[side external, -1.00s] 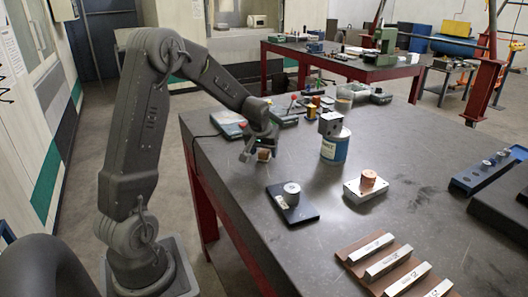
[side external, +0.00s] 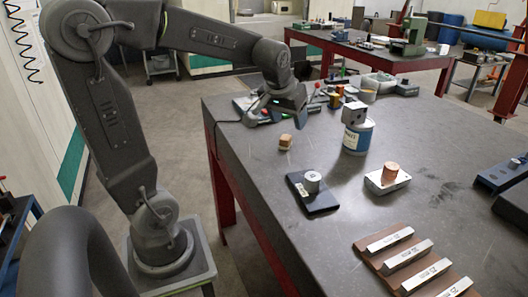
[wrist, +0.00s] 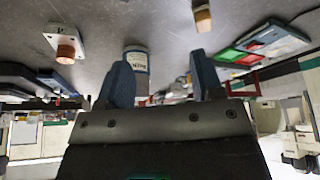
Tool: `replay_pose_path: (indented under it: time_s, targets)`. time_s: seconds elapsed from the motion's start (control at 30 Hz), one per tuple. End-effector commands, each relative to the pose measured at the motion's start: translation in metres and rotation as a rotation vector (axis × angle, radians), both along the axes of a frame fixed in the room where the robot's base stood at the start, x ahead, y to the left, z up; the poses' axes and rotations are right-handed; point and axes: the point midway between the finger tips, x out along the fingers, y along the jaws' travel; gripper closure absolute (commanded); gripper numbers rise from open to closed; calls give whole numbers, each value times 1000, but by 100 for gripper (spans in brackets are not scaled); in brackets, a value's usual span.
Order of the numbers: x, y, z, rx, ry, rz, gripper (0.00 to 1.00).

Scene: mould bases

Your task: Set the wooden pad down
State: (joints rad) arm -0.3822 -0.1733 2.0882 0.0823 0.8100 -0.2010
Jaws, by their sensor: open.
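The wooden pad (side external: 286,142), a small light-brown block, rests on the dark table top near its left edge. It also shows near the top of the wrist view (wrist: 202,18). My gripper (side external: 277,114) is open and empty, raised above the table and behind the pad in the side view. In the wrist view its two blue fingers (wrist: 161,72) stand apart with nothing held between them, and the pad lies beyond the right finger.
Close by are a dark plate with a metal cylinder (side external: 313,182), a blue-white can (side external: 357,137) with a metal cube (side external: 354,113) on top, and a metal block with a copper cylinder (side external: 390,172). Metal bars (side external: 408,254) lie on a brown board in front.

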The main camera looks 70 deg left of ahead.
Motion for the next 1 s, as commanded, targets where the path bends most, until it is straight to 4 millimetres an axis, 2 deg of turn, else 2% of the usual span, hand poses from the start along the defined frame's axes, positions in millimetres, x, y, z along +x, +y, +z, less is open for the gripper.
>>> replay_pose_path:
  time_s: [0.03, 0.1, 0.2, 0.33, 0.43, 0.53, 1.0]
  targets:
    - [-17, -30, 7, 6, -14, -81, 39]
    - [-42, -64, 10, 10, -26, -185, 39]
    - [-77, -100, 9, 16, -41, -319, 39]
    - [-113, -129, 2, 21, -56, -450, 39]
    - [-130, -140, -3, 21, -63, -510, 39]
    - [-137, -144, -5, 22, -66, -537, 39]
    - [-137, -145, -6, 23, -66, -539, 39]
